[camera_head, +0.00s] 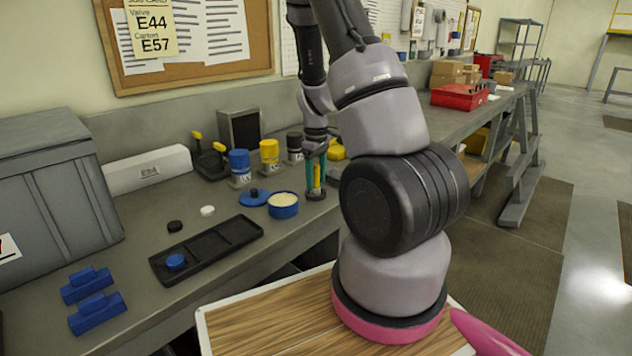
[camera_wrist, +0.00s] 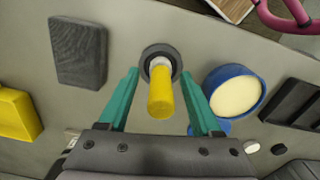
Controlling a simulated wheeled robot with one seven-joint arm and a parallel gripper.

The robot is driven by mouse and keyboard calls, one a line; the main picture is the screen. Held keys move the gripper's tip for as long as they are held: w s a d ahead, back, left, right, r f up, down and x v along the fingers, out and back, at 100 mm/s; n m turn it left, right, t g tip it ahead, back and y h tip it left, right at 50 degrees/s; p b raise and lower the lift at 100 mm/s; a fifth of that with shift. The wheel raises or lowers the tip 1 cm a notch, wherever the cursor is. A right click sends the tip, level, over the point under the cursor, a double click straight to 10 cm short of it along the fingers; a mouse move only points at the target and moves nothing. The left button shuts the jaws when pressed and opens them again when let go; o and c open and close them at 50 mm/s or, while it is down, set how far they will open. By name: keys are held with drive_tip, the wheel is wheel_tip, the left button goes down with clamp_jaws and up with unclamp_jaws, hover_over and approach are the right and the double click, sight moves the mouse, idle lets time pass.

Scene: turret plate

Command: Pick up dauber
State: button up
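The dauber (camera_wrist: 161,92) has a yellow handle and a pale collar, and stands in a round dark holder (camera_wrist: 160,53) on the bench. My gripper (camera_wrist: 160,74) has two teal fingers, one on each side of the dauber, with a visible gap on both sides. It is open and pointed down over the dauber. In the head view the dauber (camera_head: 317,180) shows between the fingers, with its dark base (camera_head: 316,194) on the bench. The lower end of the dauber is hidden in the holder.
An open blue tin (camera_head: 284,210) with cream contents stands close left of the dauber, its blue lid (camera_head: 253,197) beside it. A black tray (camera_head: 205,262) lies further left. Blue, yellow and black-capped bottles (camera_head: 269,157) stand behind. A yellow item (camera_wrist: 18,115) lies nearby.

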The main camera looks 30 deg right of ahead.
clamp_jaws()
wheel_tip(320, 180, up, 10)
idle(0.5)
